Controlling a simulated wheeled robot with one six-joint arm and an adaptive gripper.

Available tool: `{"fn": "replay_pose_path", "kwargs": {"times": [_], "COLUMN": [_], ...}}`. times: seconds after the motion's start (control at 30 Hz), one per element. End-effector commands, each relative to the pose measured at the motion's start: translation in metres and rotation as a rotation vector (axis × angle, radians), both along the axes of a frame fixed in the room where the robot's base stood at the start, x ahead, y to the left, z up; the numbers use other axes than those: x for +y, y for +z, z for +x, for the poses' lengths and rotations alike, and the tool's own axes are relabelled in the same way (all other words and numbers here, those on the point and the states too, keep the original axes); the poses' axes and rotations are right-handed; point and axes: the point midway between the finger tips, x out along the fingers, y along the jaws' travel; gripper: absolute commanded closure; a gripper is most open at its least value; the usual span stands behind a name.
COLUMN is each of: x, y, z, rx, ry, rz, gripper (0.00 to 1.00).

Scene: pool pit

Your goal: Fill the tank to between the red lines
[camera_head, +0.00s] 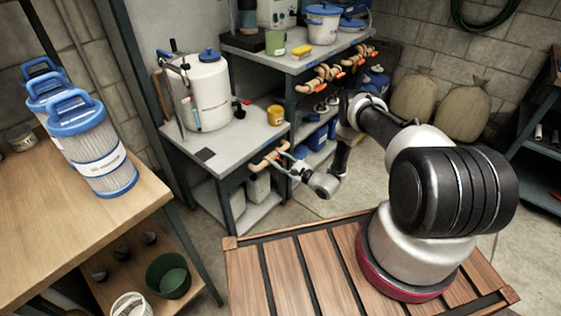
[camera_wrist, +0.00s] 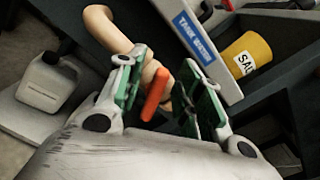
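The white tank (camera_head: 210,95) with a blue lid stands on the grey bench, with a thin upright tube on its left front. Its red lines and liquid level are too small to make out. A tan pipe (camera_head: 262,163) sticks out below the bench's front edge; it also shows in the wrist view (camera_wrist: 107,27). My gripper (camera_head: 285,163) is at this pipe. In the wrist view my gripper (camera_wrist: 165,90) has its green-padded fingers apart, with an orange valve handle (camera_wrist: 155,94) between them. I see a gap on the handle's right side.
A blue label, partly readable as "TANK", is on the bench edge (camera_wrist: 200,45). More pipes with orange handles (camera_head: 335,72) line the shelf behind. Blue-capped filter cartridges (camera_head: 92,150) stand on the wooden table.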

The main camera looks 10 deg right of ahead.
Motion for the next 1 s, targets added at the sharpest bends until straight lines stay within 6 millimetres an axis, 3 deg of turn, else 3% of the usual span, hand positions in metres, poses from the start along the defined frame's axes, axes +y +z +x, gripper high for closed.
{"fn": "replay_pose_path", "kwargs": {"times": [0.17,0.63,1.0], "x": [-0.008,-0.064,-0.071], "y": [0.000,0.000,0.000], "z": [-0.010,-0.086,-0.098], "rx": [0.002,0.002,0.000], "ry": [-0.003,-0.003,0.000], "rz": [0.001,0.000,0.000], "gripper": [0.64,0.64,0.64]}}
